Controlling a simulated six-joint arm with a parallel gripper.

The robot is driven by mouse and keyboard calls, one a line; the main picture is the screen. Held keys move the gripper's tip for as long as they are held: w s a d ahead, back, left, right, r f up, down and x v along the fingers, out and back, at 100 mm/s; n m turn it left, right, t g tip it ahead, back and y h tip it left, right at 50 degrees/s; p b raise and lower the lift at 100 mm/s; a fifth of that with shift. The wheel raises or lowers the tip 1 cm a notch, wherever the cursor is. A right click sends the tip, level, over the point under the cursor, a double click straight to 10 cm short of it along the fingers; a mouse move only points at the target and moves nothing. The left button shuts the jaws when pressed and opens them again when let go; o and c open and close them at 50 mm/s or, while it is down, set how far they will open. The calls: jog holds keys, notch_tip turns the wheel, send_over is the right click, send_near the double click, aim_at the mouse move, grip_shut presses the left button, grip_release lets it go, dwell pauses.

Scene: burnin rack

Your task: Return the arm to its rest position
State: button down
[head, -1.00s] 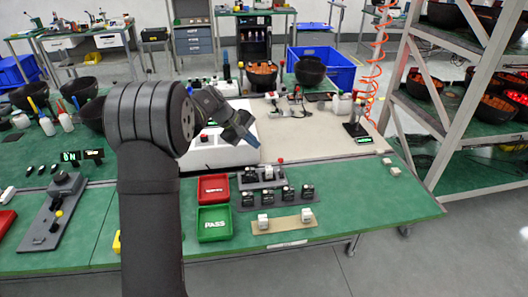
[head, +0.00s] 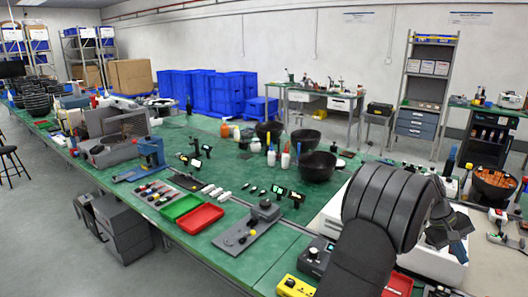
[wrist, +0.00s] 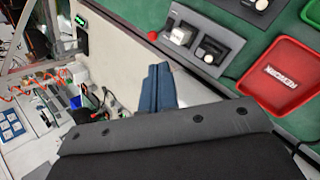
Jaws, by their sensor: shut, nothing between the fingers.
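My gripper (head: 456,232) is at the right of the head view, in front of and above a white box-shaped unit (head: 432,264). Its blue fingers also show in the wrist view (wrist: 158,88), closed together with nothing between them. My dark arm bends up from the lower right of the head view and hides part of the bench. In the wrist view the fingers are apart from the red REWORK tray (wrist: 285,78) and from a grey fixture with white-topped sockets (wrist: 196,40). I cannot tell the fingers' exact height above the bench.
The green bench (head: 245,200) runs far to the left. On it are a red tray (head: 201,218), a green tray (head: 181,206), black bowls (head: 316,166) and a grey fixture (head: 248,228). A yellow button box (head: 294,287) sits at the front edge near my arm.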

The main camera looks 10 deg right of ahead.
jog(key=x, duration=0.7)
jog(key=s+x, duration=0.1)
jog(key=x, duration=0.3)
jog(key=s+h, duration=0.1)
jog(key=s+f+m+t+h, duration=0.1)
jog(key=shift+s+d+h, duration=0.2)
jog(key=shift+s+h, duration=0.1)
jog(key=shift+s, duration=0.1)
jog(key=shift+s+a+f+m+t+h, duration=0.3)
jog(key=shift+a+f+t, duration=0.05)
jog(key=shift+f+t, duration=0.2)
jog(key=shift+s+a+f+t, duration=0.1)
jog(key=shift+a+f+t, duration=0.45)
jog(key=shift+a+f, duration=0.15)
jog(key=shift+r, duration=0.1)
